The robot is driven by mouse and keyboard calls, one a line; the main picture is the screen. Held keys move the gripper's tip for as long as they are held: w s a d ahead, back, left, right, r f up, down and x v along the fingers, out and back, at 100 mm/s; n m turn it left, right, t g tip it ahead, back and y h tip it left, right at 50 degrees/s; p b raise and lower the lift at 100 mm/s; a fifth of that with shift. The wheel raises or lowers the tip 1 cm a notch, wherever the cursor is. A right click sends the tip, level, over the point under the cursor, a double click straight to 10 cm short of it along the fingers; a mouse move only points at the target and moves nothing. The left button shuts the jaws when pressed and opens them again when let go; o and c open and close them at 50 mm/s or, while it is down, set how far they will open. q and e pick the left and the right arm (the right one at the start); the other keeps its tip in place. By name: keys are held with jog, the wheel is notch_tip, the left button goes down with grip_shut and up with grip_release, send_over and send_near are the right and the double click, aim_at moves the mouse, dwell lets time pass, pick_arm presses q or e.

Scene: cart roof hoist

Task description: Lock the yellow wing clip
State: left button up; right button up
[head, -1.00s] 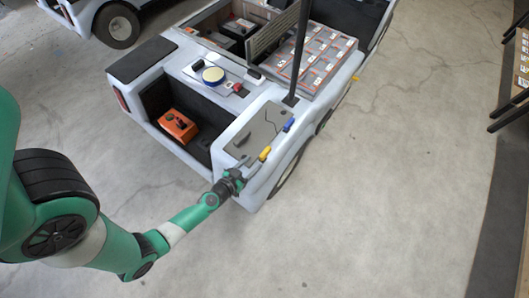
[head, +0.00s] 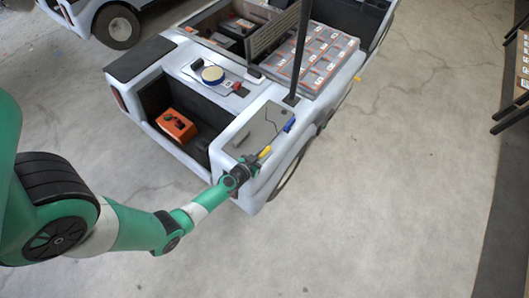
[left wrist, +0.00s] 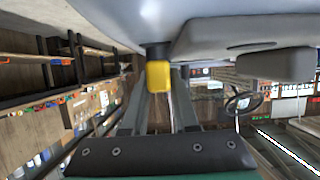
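The yellow wing clip (head: 265,151) is at the outer edge of the cart's near corner, beside a grey panel (head: 250,131). My left gripper (head: 257,158) is right at the clip, coming from the lower left. In the left wrist view the yellow clip (left wrist: 158,76) hangs below a dark mount under the pale body edge. The left gripper's two grey fingers (left wrist: 160,100) stand apart, one on each side of the clip. I cannot tell whether they touch it. My right gripper is not in view.
A blue clip (head: 289,125) is farther along the same edge, near a dark post (head: 300,50). An orange box (head: 177,125) sits in the cart's open bay.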

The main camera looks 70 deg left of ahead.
pick_arm(q)
grip_shut()
